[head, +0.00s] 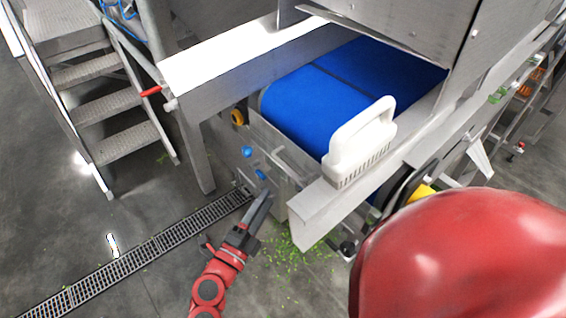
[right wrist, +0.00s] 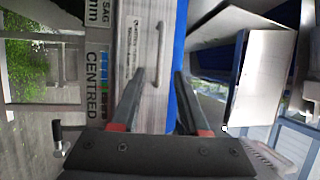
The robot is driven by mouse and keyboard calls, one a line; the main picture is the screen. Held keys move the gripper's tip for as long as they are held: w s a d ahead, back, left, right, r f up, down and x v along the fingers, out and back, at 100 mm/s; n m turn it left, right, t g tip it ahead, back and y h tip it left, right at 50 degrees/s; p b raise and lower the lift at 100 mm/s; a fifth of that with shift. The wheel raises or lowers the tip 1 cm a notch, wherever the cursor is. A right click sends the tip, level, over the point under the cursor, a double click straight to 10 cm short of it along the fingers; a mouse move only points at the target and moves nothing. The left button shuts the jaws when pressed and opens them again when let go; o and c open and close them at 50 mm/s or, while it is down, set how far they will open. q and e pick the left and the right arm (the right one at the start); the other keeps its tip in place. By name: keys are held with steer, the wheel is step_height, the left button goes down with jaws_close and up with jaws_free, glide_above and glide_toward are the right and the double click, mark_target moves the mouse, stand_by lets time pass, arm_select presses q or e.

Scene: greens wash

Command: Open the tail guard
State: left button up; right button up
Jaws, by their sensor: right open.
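The tail guard appears to be the grey metal panel (head: 272,150) at the near end of the blue belt in the head view. In the right wrist view it is a brushed metal plate (right wrist: 145,75) with a bar handle (right wrist: 159,50). It looks shut against the conveyor end. My right gripper (head: 265,196) is in front of this end, low down. In the right wrist view its two fingers (right wrist: 159,74) are apart, with the handle showing between and beyond their tips. Nothing is held. I cannot tell if the fingers touch the handle. My left gripper is out of view.
A white brush (head: 362,140) stands on the conveyor's side rail beside the blue belt (head: 320,95). Blue knobs (head: 247,152) stick out near the panel. Metal steps (head: 110,100) stand at left. A floor drain (head: 150,250) and green scraps (head: 290,255) lie below.

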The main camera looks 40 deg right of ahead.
mark_target(286, 165)
steer(key=p+x, duration=0.2)
steer(key=x, duration=0.9)
steer(key=shift+w+d, duration=0.2)
steer(key=shift+w, duration=0.05)
jaws_close()
stand_by(0.8)
